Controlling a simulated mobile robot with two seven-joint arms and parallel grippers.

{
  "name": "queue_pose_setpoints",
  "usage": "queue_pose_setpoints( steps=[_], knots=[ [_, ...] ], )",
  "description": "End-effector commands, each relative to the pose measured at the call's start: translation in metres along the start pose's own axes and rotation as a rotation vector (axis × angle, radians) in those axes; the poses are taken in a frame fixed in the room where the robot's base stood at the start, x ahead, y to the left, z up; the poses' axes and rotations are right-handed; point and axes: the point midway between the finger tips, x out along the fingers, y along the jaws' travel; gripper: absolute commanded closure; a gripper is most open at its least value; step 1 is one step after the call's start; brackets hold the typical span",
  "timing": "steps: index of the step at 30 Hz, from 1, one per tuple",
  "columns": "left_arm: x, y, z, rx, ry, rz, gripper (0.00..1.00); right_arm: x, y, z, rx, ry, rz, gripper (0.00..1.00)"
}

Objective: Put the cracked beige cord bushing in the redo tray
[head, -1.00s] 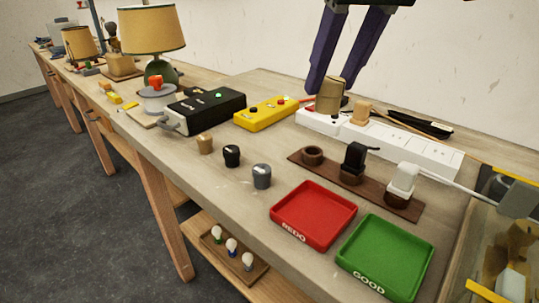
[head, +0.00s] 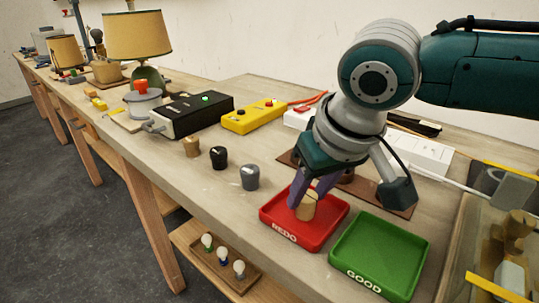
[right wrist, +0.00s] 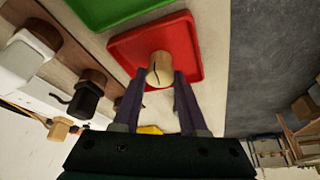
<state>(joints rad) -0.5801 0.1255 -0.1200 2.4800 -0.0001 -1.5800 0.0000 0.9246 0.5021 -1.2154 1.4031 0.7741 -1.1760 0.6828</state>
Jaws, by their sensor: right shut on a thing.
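The beige cord bushing (head: 307,208) is between the fingers of my right gripper (head: 309,196), over the red redo tray (head: 273,221). The right wrist view shows a dark crack line on the bushing (right wrist: 160,70), with the redo tray (right wrist: 192,35) behind it. My right gripper is shut on the bushing and points down into the tray area. I cannot tell whether the bushing touches the tray floor. My left gripper is not in view.
The green good tray (head: 378,252) sits right beside the redo tray. A brown, a black (head: 218,157) and a grey (head: 250,177) part stand to the left. A brown plug rack (head: 397,205) lies behind, partly hidden by my arm.

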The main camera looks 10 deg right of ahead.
Motion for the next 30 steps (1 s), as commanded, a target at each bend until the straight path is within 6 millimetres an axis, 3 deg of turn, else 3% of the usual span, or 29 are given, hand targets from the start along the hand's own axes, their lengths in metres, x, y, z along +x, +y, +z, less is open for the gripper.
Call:
queue_pose_setpoints(
  steps=[9,10,17,26,30],
  knots=[
    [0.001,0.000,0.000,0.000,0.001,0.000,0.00,0.003,0.000,0.001,0.001,0.000,0.000,1.00],
    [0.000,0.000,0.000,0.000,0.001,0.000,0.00,0.002,0.000,0.001,0.001,0.000,0.000,0.56],
    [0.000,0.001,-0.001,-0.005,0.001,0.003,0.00,0.002,0.000,0.001,0.000,0.000,0.000,0.30],
    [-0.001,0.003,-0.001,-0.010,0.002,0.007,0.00,0.000,0.000,-0.001,0.000,0.001,0.000,0.28],
    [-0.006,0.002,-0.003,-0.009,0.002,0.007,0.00,-0.016,0.000,-0.002,0.001,0.001,-0.002,0.28]
  ],
)
